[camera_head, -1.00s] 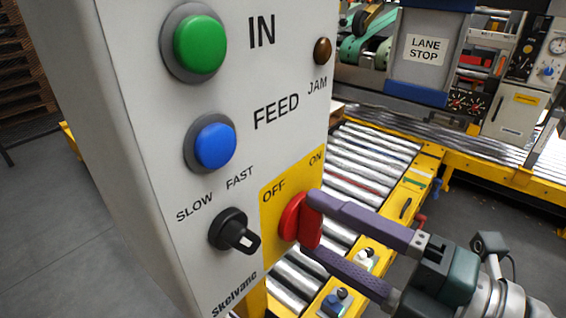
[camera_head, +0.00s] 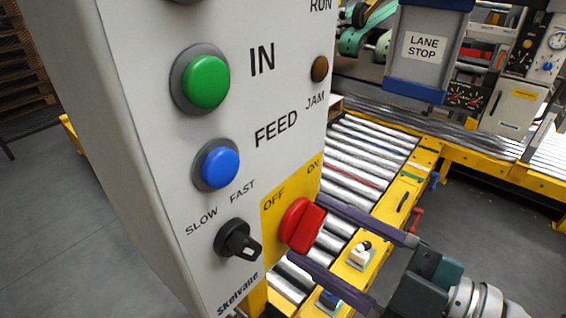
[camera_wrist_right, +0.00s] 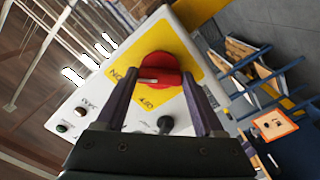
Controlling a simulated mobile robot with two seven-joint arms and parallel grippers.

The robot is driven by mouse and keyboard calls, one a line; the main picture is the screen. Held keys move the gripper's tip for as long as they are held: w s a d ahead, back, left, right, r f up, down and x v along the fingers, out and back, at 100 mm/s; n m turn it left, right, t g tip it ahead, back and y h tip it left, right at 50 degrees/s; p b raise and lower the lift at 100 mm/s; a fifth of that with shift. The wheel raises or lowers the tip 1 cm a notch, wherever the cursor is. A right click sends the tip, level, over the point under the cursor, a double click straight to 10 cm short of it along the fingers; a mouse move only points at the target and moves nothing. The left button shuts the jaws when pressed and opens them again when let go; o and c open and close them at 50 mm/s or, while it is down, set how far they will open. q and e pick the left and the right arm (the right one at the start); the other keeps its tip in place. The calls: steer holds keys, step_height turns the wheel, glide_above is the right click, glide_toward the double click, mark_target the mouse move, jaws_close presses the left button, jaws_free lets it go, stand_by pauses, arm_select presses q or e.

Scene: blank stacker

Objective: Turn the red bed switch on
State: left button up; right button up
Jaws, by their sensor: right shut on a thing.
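The red switch (camera_head: 300,226) sits on a yellow plate (camera_head: 271,220) low on the grey control panel, below the labels OFF and ON. Its raised grip is tilted towards the right in the head view. My right gripper (camera_head: 311,231) is shut on the red switch, with one purple finger above it and one below. In the wrist view the red switch (camera_wrist_right: 160,76) is between the two fingers. A pale line on its grip lies towards the ON label; I cannot tell its exact setting. My left gripper is not in view.
The panel also bears a green button (camera_head: 205,81), a blue button (camera_head: 220,168), a black SLOW/FAST selector (camera_head: 238,241) and a brown JAM lamp (camera_head: 319,69). A roller conveyor (camera_head: 365,150) with a yellow frame runs behind my right gripper. Grey floor lies left of the panel.

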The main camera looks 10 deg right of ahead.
stand_by(0.5)
steer(key=o, duration=1.4)
steer(key=shift+s+d, duration=0.1)
steer(key=v, duration=0.9)
steer(key=shift+s+d, duration=0.25)
steer(key=shift+s, duration=0.05)
steer(key=shift+r, duration=0.1)
